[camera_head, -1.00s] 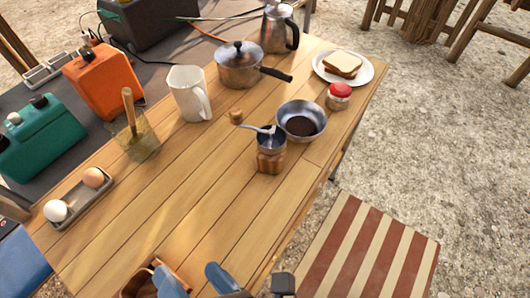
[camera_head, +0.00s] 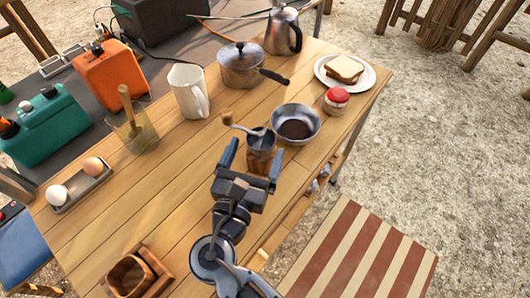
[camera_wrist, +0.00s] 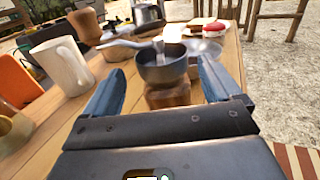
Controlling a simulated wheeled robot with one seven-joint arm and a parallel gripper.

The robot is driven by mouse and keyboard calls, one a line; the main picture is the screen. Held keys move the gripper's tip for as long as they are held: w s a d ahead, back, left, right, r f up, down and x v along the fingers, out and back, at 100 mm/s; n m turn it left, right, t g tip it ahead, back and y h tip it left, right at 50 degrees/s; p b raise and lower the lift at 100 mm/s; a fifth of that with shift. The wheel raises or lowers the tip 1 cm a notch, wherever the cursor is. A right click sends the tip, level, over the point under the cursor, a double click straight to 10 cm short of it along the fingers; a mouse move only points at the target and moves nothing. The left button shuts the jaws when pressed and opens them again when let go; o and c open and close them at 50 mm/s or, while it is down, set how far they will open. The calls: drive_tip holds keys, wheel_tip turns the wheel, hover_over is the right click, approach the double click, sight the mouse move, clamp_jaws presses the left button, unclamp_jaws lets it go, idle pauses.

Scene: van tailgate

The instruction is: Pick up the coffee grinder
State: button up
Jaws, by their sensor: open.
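The coffee grinder (camera_head: 261,146) stands upright on the wooden table, with a wooden body, a dark metal bowl top and a crank handle pointing left to a wooden knob (camera_head: 227,116). In the wrist view the grinder (camera_wrist: 165,72) is straight ahead, between the fingers. My gripper (camera_head: 254,152) is open, its two blue fingers on either side of the grinder's near side. I cannot tell whether either finger touches it. The lower body of the grinder is partly hidden by my gripper.
A metal bowl (camera_head: 312,124) with dark contents stands close behind the grinder to the right. A red-lidded jar (camera_head: 336,101), a sandwich plate (camera_head: 365,82), a white pitcher (camera_head: 187,92) and a saucepan (camera_head: 238,70) stand farther back. A wooden box (camera_head: 152,264) is at the front edge.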

sight(264, 141)
drive_tip(key=p+x, duration=0.1)
drive_tip(key=x, duration=0.4)
drive_tip(key=shift+w+d, duration=0.1)
drive_tip(key=shift+d, duration=0.1)
drive_tip(key=c, duration=1.3)
drive_tip(key=shift+r, duration=0.1)
drive_tip(key=shift+c, duration=0.7)
drive_tip(key=shift+r, duration=0.1)
